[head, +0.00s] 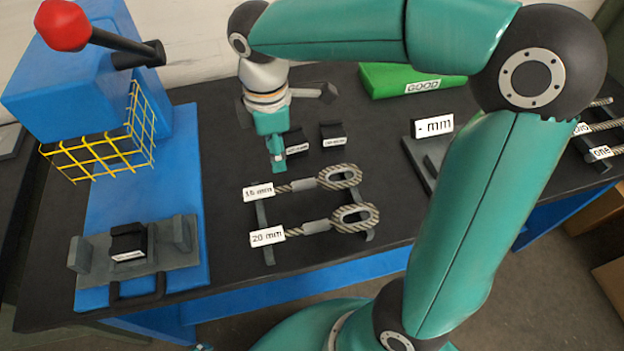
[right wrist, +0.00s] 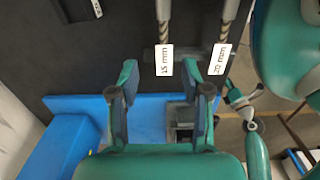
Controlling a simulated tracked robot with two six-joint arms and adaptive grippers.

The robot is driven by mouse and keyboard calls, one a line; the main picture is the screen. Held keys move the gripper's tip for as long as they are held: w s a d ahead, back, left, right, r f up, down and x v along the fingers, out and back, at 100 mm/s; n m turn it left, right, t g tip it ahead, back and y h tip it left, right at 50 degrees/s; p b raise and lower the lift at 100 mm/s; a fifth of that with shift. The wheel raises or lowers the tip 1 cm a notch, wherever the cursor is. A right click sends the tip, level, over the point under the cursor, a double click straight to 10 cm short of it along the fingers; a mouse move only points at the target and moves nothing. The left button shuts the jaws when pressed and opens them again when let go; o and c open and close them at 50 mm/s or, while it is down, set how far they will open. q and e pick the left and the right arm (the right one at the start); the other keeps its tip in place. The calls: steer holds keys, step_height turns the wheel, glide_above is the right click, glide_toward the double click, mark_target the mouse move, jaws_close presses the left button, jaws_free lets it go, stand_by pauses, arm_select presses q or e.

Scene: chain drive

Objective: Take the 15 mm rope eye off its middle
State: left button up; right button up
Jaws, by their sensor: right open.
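The 15 mm rope eye (head: 340,176) is a grey-tan rope loop with a grey sleeve and a white "15 mm" tag. It lies on the dark rack (head: 263,218), behind the 20 mm rope eye (head: 355,217). My right gripper (head: 277,163) is open and empty beyond the 15 mm tag, apart from the rope eye. In the right wrist view its fingers (right wrist: 160,78) are spread, with the 15 mm tag (right wrist: 164,60) just past the tips; the loop is out of that view. A teal gripper that appears to be my left (right wrist: 243,103) shows small at right; its jaws are unclear.
A blue press (head: 80,80) with a yellow guard and red-knobbed lever stands at left, a black block (head: 128,241) on its base. Two labelled black blocks (head: 333,134) lie behind the rack. A green GOOD tray (head: 400,82) and a "- mm" stand (head: 425,150) are further right.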

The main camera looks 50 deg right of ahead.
glide_above(281, 186)
steer(key=f, duration=0.5)
steer(key=shift+d+f, duration=0.2)
steer(key=shift+f, duration=0.2)
steer(key=shift+a+f, duration=0.2)
steer(key=shift+f, duration=2.35)
jaws_close()
